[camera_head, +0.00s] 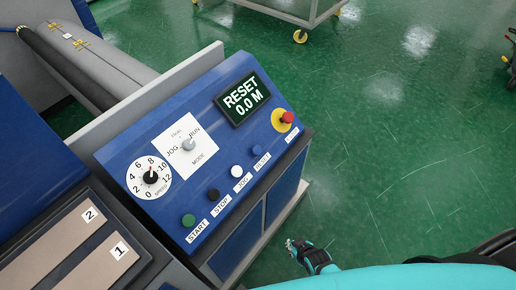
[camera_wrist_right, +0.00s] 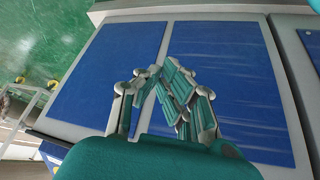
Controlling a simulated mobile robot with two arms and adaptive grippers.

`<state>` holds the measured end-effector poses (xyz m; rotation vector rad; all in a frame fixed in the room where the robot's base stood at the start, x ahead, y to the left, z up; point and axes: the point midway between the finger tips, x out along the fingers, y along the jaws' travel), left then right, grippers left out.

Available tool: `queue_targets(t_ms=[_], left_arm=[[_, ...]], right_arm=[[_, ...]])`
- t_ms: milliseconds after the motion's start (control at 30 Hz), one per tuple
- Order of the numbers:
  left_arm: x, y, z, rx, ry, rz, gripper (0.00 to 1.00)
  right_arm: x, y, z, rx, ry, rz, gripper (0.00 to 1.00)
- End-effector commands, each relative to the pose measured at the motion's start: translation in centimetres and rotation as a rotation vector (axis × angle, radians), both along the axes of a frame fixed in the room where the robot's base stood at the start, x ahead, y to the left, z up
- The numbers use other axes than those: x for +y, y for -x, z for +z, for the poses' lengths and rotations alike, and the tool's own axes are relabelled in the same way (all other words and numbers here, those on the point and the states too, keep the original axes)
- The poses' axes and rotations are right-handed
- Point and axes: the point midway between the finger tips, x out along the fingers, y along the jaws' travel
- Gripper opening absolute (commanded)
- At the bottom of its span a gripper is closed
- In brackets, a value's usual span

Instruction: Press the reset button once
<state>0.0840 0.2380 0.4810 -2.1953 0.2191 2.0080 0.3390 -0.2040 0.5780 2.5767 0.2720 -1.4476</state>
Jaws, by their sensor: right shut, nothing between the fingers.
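The blue reset button (camera_head: 258,154) sits on the sloped blue control panel (camera_head: 140,120), in the row with the green start button (camera_head: 188,220), the black stop button (camera_head: 213,194) and the white jog button (camera_head: 236,171). The display (camera_head: 242,98) above reads "RESET 0.0 M". My right gripper (camera_head: 291,243) is shut and empty, low in front of the console and well apart from the buttons. In the right wrist view its fingers (camera_wrist_right: 160,72) meet before the blue lower cabinet panels (camera_wrist_right: 215,65). My left gripper is not in view.
A red emergency button (camera_head: 287,117) on a yellow base is at the panel's right end. A mode switch (camera_head: 188,144) and a speed dial (camera_head: 150,177) sit on the panel.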

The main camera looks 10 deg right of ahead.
Motion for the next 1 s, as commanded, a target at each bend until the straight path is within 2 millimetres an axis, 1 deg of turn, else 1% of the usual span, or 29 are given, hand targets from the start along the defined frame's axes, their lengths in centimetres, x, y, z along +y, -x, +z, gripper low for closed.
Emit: queue_targets(t_ms=[33,67,100,167,200,267,300,367,400,500,533,600,700,800,1000], left_arm=[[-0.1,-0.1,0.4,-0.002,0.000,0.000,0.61],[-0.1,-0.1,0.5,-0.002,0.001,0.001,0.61],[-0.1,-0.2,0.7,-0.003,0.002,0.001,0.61],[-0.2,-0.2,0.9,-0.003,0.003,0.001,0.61],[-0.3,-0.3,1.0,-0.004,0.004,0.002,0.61],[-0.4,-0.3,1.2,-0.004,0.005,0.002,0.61],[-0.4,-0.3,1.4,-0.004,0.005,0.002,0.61],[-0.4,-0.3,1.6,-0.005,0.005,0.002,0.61],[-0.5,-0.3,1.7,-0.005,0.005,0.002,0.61],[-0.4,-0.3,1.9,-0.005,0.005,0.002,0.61],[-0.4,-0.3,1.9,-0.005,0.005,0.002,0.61],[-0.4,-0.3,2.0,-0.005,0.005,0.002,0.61],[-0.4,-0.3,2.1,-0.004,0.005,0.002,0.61],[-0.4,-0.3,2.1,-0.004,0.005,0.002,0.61],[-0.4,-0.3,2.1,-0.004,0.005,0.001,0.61]], right_arm=[[0.3,-3.2,2.7,-0.066,-0.006,0.006,0.00],[0.5,-4.8,4.1,-0.101,-0.007,0.010,0.00],[0.6,-6.9,6.0,-0.147,-0.010,0.015,0.00],[0.9,-9.8,9.0,-0.216,-0.015,0.022,0.00],[1.0,-11.7,11.2,-0.263,-0.015,0.028,0.00],[1.2,-14.3,14.5,-0.333,-0.016,0.036,0.00],[1.3,-15.8,16.8,-0.378,-0.017,0.041,0.00],[1.4,-17.8,20.0,-0.442,-0.016,0.049,0.00],[1.5,-18.9,22.1,-0.481,-0.015,0.053,0.00],[1.6,-20.9,26.5,-0.563,-0.014,0.063,0.00],[1.6,-21.4,27.6,-0.583,-0.013,0.064,0.00],[1.6,-22.2,29.6,-0.622,-0.010,0.069,0.00],[1.6,-22.8,31.4,-0.653,-0.008,0.073,0.00],[1.6,-23.0,32.1,-0.667,-0.007,0.074,0.00],[1.6,-23.0,32.1,-0.668,-0.008,0.074,0.00]])
